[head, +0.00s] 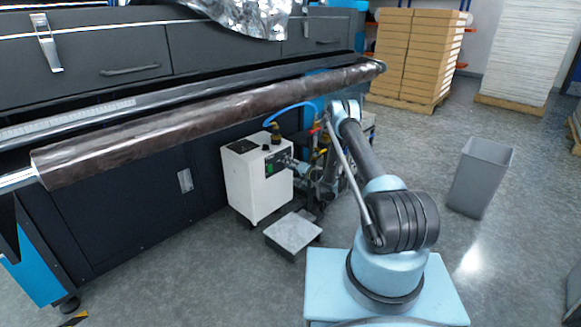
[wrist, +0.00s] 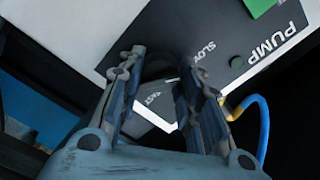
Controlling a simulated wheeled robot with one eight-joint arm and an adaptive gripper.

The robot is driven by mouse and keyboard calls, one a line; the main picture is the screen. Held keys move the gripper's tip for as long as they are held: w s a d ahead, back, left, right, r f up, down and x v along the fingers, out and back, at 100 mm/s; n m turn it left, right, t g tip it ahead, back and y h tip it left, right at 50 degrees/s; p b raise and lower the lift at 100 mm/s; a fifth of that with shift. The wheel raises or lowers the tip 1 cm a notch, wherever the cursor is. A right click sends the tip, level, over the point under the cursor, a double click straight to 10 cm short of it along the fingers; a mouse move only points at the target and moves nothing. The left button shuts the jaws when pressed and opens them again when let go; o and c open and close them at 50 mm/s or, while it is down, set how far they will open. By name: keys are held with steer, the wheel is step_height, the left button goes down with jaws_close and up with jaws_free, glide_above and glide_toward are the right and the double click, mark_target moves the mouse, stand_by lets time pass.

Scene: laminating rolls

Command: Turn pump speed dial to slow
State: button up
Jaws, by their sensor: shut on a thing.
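The pump is a white box (head: 244,188) in the middle of the head view, with a dark control panel on its right-hand face. In the wrist view the panel (wrist: 205,25) carries the words PUMP, SLOW and FAST, all slanted. A dark round dial (wrist: 160,68) sits between my fingers, by the SLOW and FAST words. My gripper (wrist: 162,82) is shut on the dial, a finger on each side. The fingers hide much of the dial, and I cannot tell where it points. In the head view my gripper (head: 290,164) is at the panel, small and partly hidden.
A long dark roll (head: 200,118) lies along the machine above the pump. A blue hose (head: 290,109) arches over the box, with valves beside it. A grey slab (head: 293,232) lies on the floor in front. A grey bin (head: 478,180) stands right, with open floor around it.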

steer(key=o, duration=1.1)
steer(key=shift+d, duration=0.1)
